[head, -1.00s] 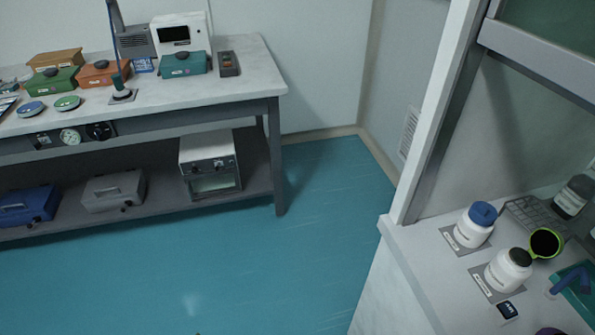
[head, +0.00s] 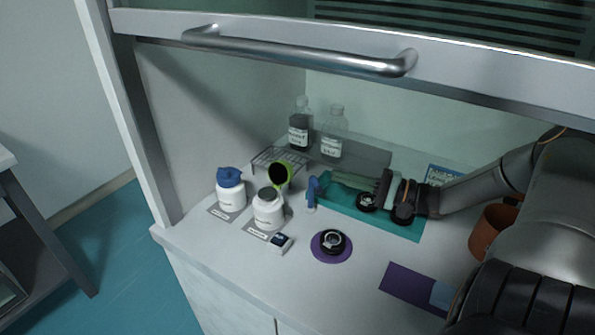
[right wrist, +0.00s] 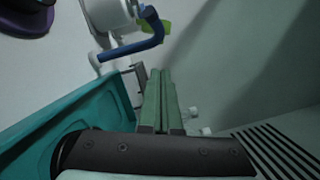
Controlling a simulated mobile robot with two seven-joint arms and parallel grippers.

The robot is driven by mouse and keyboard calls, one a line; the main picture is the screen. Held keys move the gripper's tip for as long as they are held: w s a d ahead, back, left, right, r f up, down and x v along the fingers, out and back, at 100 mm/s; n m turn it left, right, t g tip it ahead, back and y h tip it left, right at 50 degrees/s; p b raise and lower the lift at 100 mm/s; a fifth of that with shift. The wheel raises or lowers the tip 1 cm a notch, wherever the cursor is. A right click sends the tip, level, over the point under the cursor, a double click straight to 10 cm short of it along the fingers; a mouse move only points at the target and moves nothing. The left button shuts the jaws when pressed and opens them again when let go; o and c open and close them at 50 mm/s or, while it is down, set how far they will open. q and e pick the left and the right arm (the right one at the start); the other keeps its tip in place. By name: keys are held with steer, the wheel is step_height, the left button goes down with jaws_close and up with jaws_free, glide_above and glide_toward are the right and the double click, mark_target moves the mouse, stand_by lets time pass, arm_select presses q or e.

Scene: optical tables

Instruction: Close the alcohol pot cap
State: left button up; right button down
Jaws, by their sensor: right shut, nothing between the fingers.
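No part is clearly marked as the alcohol pot. A white jar with a blue cap (head: 230,190) and a white jar with a dark cap (head: 268,211) stand at the left of the cabinet worktop. A round black piece with a metallic centre (head: 333,240) sits on a purple disc; I cannot tell whether it is a pot or a cap. My right gripper (head: 336,178) reaches in from the right above the teal tray, its green fingers together and empty, pointing left toward a bent blue piece (head: 313,190). The right wrist view shows the shut fingers (right wrist: 161,75) and the blue piece (right wrist: 140,46).
The teal tray (head: 405,230) lies below my right gripper. Two bottles (head: 299,132) (head: 333,138) and a wire rack (head: 277,158) stand behind. An orange-brown cup (head: 490,232) is at right. The raised sash handle (head: 300,55) crosses above.

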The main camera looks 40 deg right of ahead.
mark_target(283, 171)
steer(key=b+x, duration=0.1)
steer(key=x, duration=0.1)
steer(key=b+x, duration=0.2)
steer(key=x, duration=0.1)
steer(key=b+x, duration=0.2)
steer(key=x, duration=0.1)
steer(key=shift+f, duration=0.35)
steer(key=shift+w+a+r+b, duration=0.15)
steer(key=shift+w+a+b, duration=0.2)
steer(key=shift+w+b, duration=0.4)
steer(key=shift+w+a+r+b, duration=0.15)
steer(key=shift+r+b, duration=0.05)
steer(key=shift+b, duration=0.15)
arm_select(q)
steer(key=f, duration=0.1)
steer(key=d+f, duration=0.1)
steer(key=f, duration=0.2)
steer(key=shift+w+d+f, duration=0.25)
steer(key=shift+w+d, duration=0.1)
steer(key=shift+w, duration=0.05)
steer(key=shift+r+p, duration=0.25)
steer(key=shift+p, duration=0.1)
arm_select(e)
steer(key=shift+r, duration=0.25)
arm_select(q)
steer(key=shift+s+r+p, duration=0.1)
steer(key=shift+p, duration=0.2)
arm_select(e)
steer(key=shift+a+r+n, duration=0.1)
steer(key=shift+n, duration=0.4)
